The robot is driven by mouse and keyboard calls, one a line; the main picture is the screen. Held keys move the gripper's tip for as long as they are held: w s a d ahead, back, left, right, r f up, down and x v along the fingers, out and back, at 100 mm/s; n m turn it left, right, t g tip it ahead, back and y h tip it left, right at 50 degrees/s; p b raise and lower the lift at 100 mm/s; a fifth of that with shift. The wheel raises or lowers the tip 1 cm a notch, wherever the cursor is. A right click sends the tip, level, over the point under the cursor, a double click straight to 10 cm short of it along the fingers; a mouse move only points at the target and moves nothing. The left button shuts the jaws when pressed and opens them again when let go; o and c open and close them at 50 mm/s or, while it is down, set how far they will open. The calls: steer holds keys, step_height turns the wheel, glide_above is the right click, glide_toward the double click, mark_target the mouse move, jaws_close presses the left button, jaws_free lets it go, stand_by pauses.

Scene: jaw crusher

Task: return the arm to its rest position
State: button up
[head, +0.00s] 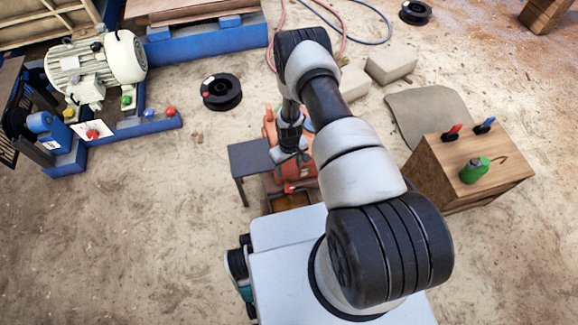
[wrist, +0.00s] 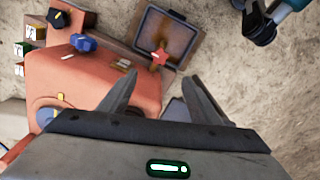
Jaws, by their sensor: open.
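My gripper (head: 290,155) hangs from my arm in the middle of the head view, beside an orange machine (head: 303,158). In the wrist view my gripper (wrist: 158,95) shows two fingers spread apart with nothing between them. The orange machine (wrist: 90,85) lies below and to the left of the fingers there, with a blue knob (wrist: 83,42) on it. A red star-shaped knob (wrist: 159,57) sits by the edge of a dark-rimmed tray (wrist: 142,28). My arm hides part of the orange machine in the head view.
A wooden box (head: 470,165) with red, blue and green items stands at right. A small dark table (head: 248,157) is left of the orange machine. A motor on a blue frame (head: 95,70) is at upper left. A black spool (head: 221,92) lies on open dirt floor.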

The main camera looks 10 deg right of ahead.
stand_by(0.3)
steer(key=w+r+m+t, duration=0.1)
steer(key=w+r, duration=0.3)
steer(key=r, duration=1)
steer(key=w+r+t, duration=0.1)
steer(key=w+r, duration=0.4)
steer(key=r, duration=0.9)
steer(key=s+r+t, duration=0.1)
steer(key=s+r, duration=0.2)
steer(key=r, duration=0.8)
steer(key=s+r, duration=0.2)
steer(key=r, duration=0.8)
steer(key=s+r+m+t, duration=0.1)
steer(key=s+r, duration=0.7)
steer(key=s, duration=0.4)
steer(key=s+r+m+t, duration=0.1)
steer(key=s+r+t, duration=0.1)
steer(key=s+r, duration=0.8)
step_height(320, 180, up, 20)
steer(key=s+p, duration=0.2)
steer(key=p, duration=2)
steer(key=shift+s+a, duration=0.2)
steer(key=shift+s, duration=0.2)
steer(key=shift+s, duration=0.1)
